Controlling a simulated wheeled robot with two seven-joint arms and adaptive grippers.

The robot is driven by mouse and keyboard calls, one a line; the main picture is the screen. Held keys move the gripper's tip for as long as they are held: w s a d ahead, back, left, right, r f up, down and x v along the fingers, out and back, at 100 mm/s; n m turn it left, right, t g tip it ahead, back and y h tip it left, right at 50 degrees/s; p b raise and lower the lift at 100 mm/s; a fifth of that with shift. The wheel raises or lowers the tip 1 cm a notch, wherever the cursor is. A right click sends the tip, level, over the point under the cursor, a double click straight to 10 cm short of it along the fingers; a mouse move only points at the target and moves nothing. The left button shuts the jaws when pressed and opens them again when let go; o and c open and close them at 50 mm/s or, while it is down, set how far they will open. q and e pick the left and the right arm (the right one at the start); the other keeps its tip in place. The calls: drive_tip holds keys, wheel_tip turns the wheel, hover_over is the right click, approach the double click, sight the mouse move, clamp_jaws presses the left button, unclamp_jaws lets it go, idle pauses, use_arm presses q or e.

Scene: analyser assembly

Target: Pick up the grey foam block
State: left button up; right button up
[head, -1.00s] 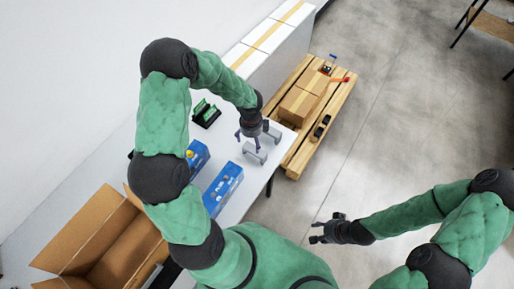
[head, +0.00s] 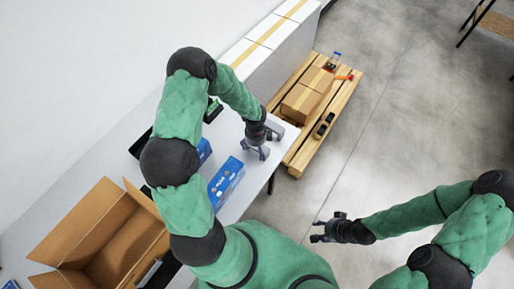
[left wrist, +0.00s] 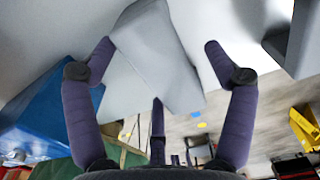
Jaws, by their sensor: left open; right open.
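A light grey foam block (left wrist: 160,52) lies between the fingers of my open left gripper (left wrist: 158,48) in the left wrist view, with a finger on either side. I cannot tell whether the fingers touch it. In the head view my left gripper (head: 259,149) is low over the near edge of the white table and hides most of this block. A second grey piece (head: 275,130) lies just beyond it, and shows at the upper right of the left wrist view (left wrist: 298,38). My right gripper (head: 324,231) is open and empty above the floor.
A blue box (head: 226,183) stands left of the gripper on the table (head: 236,208). A green item (head: 213,110) is behind the arm. An open cardboard box (head: 100,235) is at lower left. A wooden pallet (head: 309,148) with cartons is beyond the table.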

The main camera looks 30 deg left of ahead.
use_arm(q)
drive_tip(key=c, duration=1)
drive_tip(key=shift+c, duration=0.3)
drive_tip(key=shift+r, duration=0.1)
